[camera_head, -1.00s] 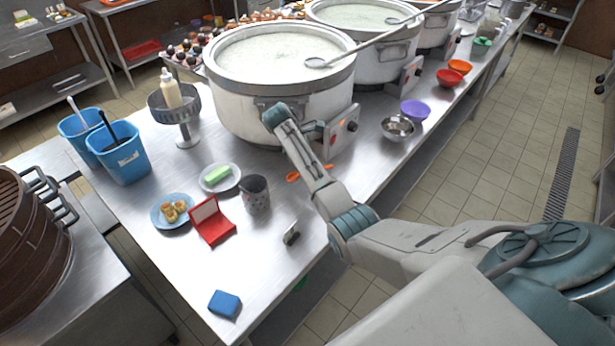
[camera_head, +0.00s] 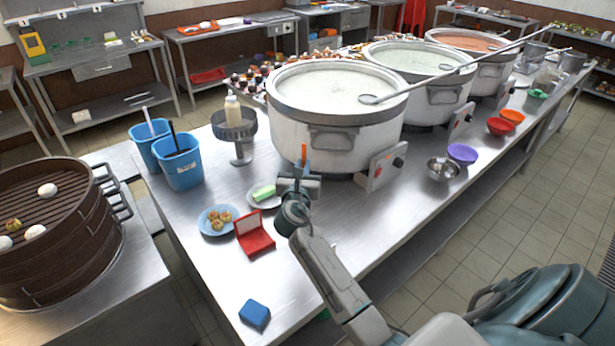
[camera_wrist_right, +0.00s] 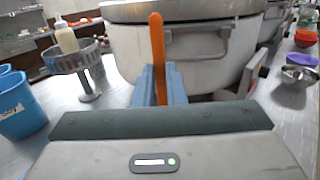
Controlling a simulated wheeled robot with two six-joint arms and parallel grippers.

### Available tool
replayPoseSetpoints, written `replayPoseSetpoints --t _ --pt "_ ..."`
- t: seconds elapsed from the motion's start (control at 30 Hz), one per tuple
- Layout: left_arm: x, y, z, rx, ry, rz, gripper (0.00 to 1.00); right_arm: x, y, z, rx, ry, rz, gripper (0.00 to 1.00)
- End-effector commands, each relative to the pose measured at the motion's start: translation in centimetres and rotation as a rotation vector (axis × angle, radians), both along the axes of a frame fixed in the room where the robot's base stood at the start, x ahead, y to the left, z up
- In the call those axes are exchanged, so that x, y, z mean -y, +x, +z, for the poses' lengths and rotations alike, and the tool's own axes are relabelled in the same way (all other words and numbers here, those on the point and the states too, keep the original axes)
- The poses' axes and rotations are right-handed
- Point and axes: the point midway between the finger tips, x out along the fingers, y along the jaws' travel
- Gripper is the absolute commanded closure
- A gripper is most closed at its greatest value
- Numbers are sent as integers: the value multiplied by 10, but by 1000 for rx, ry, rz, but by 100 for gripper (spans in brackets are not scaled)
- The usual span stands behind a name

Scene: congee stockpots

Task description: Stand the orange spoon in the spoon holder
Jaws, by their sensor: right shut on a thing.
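The orange spoon (camera_head: 304,152) is upright in my right gripper (camera_head: 302,171), above the steel table in front of the nearest stockpot. In the right wrist view the spoon (camera_wrist_right: 157,50) rises as a narrow orange strip between the blue fingers of the right gripper (camera_wrist_right: 158,82), which are shut on it. Its lower part is hidden by the gripper. The dark spoon holder, seen in the earlier head view beside the green-topped plate, is now hidden behind my right wrist. I cannot tell how the spoon stands relative to it. My left gripper is not in view.
The nearest stockpot (camera_head: 335,125) and its control box (camera_head: 386,167) stand close behind the gripper. A blue sponge (camera_head: 254,314) lies at the front.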

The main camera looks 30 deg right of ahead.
Motion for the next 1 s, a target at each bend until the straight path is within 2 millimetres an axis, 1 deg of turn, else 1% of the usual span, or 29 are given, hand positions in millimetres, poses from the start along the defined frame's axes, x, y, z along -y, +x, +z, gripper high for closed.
replayPoseSetpoints --t 0.1,0.27,0.47,0.77,0.8,1.0 --pt "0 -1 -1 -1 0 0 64 -4 0 4 18 -15 14 100" --pt "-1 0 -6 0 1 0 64 -4 0 0 21 -16 16 100" --pt "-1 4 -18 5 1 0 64 -4 0 -12 20 -15 15 100" --pt "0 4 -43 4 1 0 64 -4 0 -35 21 -14 15 100" --pt "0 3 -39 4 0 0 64 -4 0 -30 21 -14 15 100" --pt "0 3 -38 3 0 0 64 -4 0 -29 20 -14 15 100"
